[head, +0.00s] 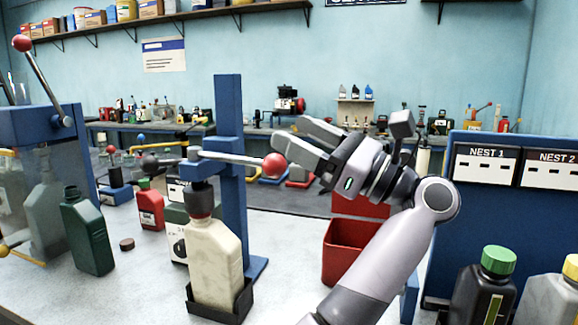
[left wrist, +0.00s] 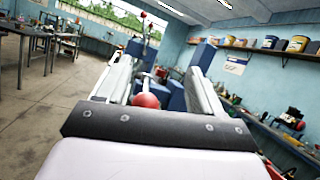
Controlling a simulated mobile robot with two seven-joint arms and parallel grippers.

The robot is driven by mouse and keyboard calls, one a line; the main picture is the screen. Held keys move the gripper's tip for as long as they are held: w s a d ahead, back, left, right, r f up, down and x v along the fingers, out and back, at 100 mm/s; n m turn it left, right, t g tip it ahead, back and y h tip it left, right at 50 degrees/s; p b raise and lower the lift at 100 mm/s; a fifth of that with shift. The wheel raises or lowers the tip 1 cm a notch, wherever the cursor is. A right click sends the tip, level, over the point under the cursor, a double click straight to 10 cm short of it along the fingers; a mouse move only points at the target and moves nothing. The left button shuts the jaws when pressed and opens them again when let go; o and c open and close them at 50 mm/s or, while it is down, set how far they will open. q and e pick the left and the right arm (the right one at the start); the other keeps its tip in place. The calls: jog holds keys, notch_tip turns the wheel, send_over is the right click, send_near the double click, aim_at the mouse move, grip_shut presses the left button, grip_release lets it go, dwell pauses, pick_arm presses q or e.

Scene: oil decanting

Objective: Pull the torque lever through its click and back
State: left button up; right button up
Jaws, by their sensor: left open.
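The torque lever (head: 228,157) is a pale rod with a red ball knob (head: 275,165), reaching rightward from a blue post (head: 229,120). It looks nearly level, tipping slightly down toward the knob. Below its hub, a cream bottle (head: 215,255) with a dark reddish cap stands upright in a black holder. My left gripper (head: 290,140) is open at the lever's knob end. In the left wrist view the red knob (left wrist: 146,101) shows between the two spread fingers, nearer the left one. I cannot tell whether a finger touches it. My right gripper is not in view.
A blue machine (head: 40,125) at left has another red-knobbed lever. A green bottle (head: 87,232) and a small red bottle (head: 150,205) stand left of the post. A red bin (head: 345,250) is behind my arm. The NEST 1 panel (head: 485,165) and capped bottles are at right.

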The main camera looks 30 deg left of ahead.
aim_at(265, 161)
pick_arm(q)
notch_tip(265, 161, down, 7)
jog(key=b, duration=0.5)
jog(key=p+x, duration=0.1)
jog(key=x, duration=0.5)
jog(key=shift+w+a+r, duration=0.1)
jog(key=shift+a+r, duration=0.1)
jog(key=shift+a, duration=0.1)
jog(key=shift+a+r, duration=0.1)
jog(key=shift+a, duration=0.15)
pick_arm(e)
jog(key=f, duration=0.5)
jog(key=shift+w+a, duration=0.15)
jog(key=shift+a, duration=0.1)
pick_arm(q)
grip_shut()
